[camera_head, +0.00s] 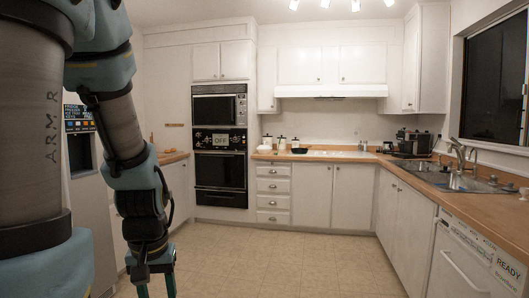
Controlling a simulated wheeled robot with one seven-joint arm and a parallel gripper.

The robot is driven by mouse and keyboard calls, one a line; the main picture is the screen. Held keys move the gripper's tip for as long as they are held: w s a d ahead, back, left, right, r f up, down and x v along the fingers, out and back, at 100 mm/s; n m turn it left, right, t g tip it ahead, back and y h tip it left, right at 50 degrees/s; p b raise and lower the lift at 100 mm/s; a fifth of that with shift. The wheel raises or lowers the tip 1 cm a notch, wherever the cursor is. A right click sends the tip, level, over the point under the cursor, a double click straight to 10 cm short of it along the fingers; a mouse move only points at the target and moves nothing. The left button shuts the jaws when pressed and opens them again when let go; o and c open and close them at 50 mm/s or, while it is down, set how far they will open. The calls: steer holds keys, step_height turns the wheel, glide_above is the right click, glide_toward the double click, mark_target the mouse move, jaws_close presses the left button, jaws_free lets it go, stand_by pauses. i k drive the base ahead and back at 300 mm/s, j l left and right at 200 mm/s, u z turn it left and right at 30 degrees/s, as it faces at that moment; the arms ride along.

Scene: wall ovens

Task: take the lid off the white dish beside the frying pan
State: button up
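A small black pan (300,151) sits on the far counter, left of the stove area. A small white dish (264,148) sits to its left, near the counter's left end. It is too small in view to make out its lid. My gripper (157,290) hangs at the bottom left, pointing down, far from the dish and pan. Its two teal fingers are apart with nothing seen between them, and their tips run to the bottom edge of the frame.
White canisters (282,141) stand behind the dish and pan. Black wall ovens (219,147) stand left of the far counter (330,154). A dark appliance (413,143) and a sink (455,178) are on the right counter. The tiled floor (285,260) between is clear.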

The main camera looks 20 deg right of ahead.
mark_target(261, 147)
steer(key=i+l+z, duration=0.45)
steer(key=i, duration=0.35)
steer(key=i+j+z, duration=0.1)
steer(key=i+z, duration=0.35)
steer(key=i, duration=2.45)
steer(key=i+u, duration=0.15)
steer(key=i, duration=0.5)
steer(key=i+u, duration=0.2)
steer(key=i, duration=0.5)
steer(key=i+l+u, duration=0.15)
steer(key=i, duration=0.5)
